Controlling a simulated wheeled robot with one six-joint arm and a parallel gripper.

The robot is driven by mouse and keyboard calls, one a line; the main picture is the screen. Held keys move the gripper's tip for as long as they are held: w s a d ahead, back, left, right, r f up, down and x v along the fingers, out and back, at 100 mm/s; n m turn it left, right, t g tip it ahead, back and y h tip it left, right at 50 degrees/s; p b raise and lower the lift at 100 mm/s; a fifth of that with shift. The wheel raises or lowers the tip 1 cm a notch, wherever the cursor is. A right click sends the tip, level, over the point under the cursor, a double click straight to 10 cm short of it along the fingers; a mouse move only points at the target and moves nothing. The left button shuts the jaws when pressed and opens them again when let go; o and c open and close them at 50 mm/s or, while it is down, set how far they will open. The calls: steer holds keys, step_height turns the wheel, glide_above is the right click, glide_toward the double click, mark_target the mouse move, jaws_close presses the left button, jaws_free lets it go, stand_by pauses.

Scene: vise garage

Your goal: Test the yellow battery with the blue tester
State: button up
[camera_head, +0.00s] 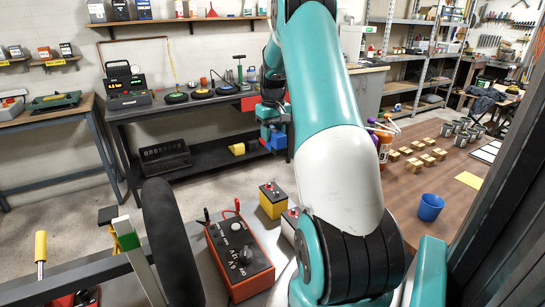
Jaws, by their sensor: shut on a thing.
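The yellow battery (272,202), a yellow box with a black top, stands upright on the near grey bench, left of my arm. My gripper (270,118) is far from it, out in front of the dark bench at the back. It is shut on a small blue object (273,138), which looks like the blue tester. Its face and any leads are too small to make out. The fingertips are partly hidden by the wrist and the object.
A blue cup (430,207) and several wooden blocks stand on the brown table (405,215). The floor between benches is clear.

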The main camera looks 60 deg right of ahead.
mark_target(273, 129)
step_height(273, 129, up, 3)
steer(key=shift+r, duration=0.15)
steer(key=shift+r+p, duration=2.9)
steer(key=shift+r, duration=0.05)
steer(key=shift+f, duration=0.1)
